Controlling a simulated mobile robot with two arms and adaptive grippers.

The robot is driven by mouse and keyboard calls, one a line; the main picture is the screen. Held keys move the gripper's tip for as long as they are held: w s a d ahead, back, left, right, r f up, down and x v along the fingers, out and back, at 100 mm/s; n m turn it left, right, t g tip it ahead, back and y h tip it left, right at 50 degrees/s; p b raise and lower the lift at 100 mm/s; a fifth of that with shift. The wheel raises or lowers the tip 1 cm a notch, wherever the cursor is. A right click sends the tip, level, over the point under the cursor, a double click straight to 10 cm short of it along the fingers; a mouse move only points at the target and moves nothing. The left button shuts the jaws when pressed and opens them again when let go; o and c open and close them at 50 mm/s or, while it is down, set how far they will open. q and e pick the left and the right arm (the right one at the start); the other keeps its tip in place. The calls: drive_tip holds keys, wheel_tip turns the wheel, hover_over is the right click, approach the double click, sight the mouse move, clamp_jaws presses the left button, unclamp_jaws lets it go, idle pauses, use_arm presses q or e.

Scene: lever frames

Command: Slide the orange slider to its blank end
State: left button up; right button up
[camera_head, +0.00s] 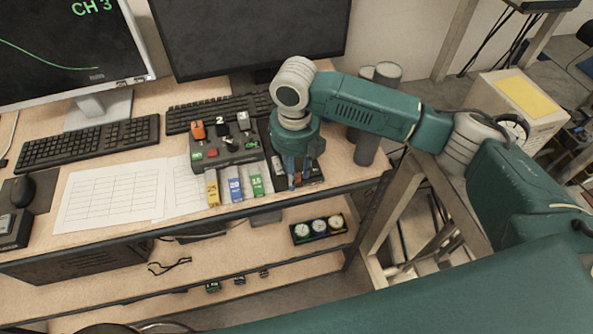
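My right gripper (292,176) points down over a dark panel (314,178) at the right front of the desk. The arm and fingers cover most of this panel. I cannot tell whether the fingers are open or shut, or whether they touch anything. I cannot make out an orange slider or its blank end there. An orange block (198,130) shows at the back left of a grey control box (240,156), left of the gripper; I cannot tell if it is the slider. My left gripper is not in view.
Yellow (212,188), blue (234,184) and green (256,181) labelled pieces stand in front of the control box. Keyboards (90,143) and monitors (250,35) are behind. Grey cylinders (366,148) stand right of the gripper. Gauges (319,228) sit on the lower shelf. Papers (110,195) lie left.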

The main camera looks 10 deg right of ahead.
drive_tip(key=shift+r, duration=0.1)
wheel_tip(320, 180, up, 12)
idle(0.5)
